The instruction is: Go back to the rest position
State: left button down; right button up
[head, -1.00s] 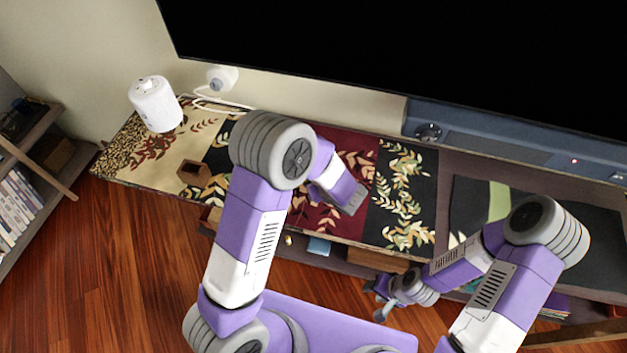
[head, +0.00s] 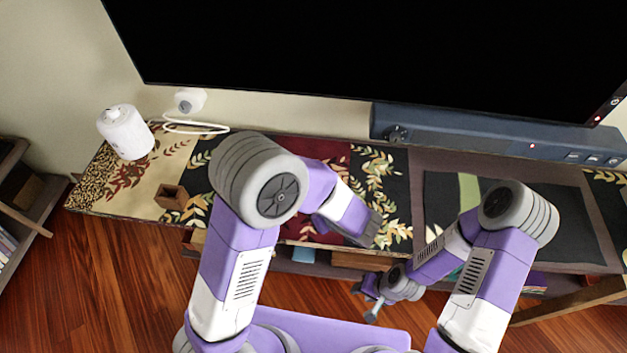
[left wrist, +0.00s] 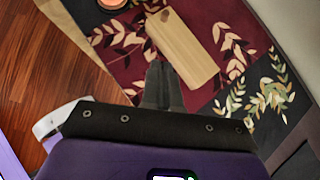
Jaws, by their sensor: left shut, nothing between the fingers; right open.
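My left arm reaches over the patterned runner (head: 309,149), with its wrist over the dark leafy part in the head view. My left gripper (left wrist: 163,68) shows in the left wrist view with its two dark fingers together and nothing between them. A pale wooden board (left wrist: 183,47) lies on the runner just past the fingertips; I cannot tell whether they touch it. My right gripper (head: 367,301) is open and empty in the head view, low in front of the shelf's front edge. My right arm is folded at the lower right.
A white cylinder device (head: 126,132) and a small brown open box (head: 172,197) stand on the left of the shelf. A large black screen (head: 370,60) and a blue-grey soundbar (head: 480,138) are behind. A bookcase (head: 25,200) is at far left. Wood floor (head: 110,285) is clear at lower left.

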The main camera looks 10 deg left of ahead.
pick_arm(q)
jog(key=shift+s, duration=0.1)
jog(key=s+d+f+n+g+h, duration=0.1)
jog(key=s+f+n+g+h, duration=0.9)
jog(key=s+f+n, duration=0.85)
jog(key=w+a+n+t, duration=0.1)
jog(key=n, duration=0.2)
jog(key=w+a+f+n+t, duration=0.1)
jog(key=n, duration=0.3)
jog(key=w+a+n+t+h, duration=0.1)
jog(key=w+n+t, duration=0.1)
jog(key=n, duration=0.1)
jog(key=shift+a+f, duration=0.1)
jog(key=shift+f, duration=0.3)
